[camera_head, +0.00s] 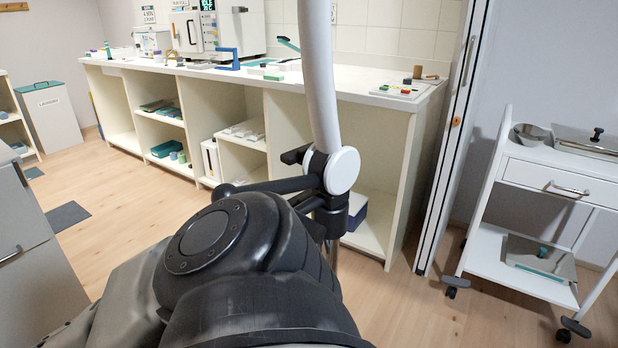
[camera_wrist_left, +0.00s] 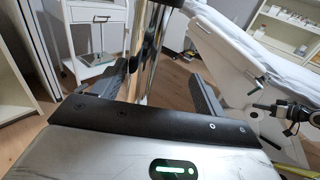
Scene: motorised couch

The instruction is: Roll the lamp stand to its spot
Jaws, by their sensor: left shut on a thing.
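The lamp stand shows in the head view as a thick white arm (camera_head: 319,75) rising from a round white joint (camera_head: 342,170), with a black clamp and a thin metal pole below it. In the left wrist view its shiny chrome pole (camera_wrist_left: 149,50) stands between the two dark fingers of my left gripper (camera_wrist_left: 155,88), which is shut on it. My own arm hides the lower pole and most of the gripper in the head view. The stand's base and its floor spot are not visible. My right gripper is in neither view.
A white wheeled cart (camera_head: 565,182) stands at the right, beside a folding partition (camera_head: 455,150). A long counter with open shelves (camera_head: 290,105) lies behind the stand. A padded white couch (camera_wrist_left: 250,55) is at the right in the wrist view. Wooden floor (camera_head: 120,205) is clear at left.

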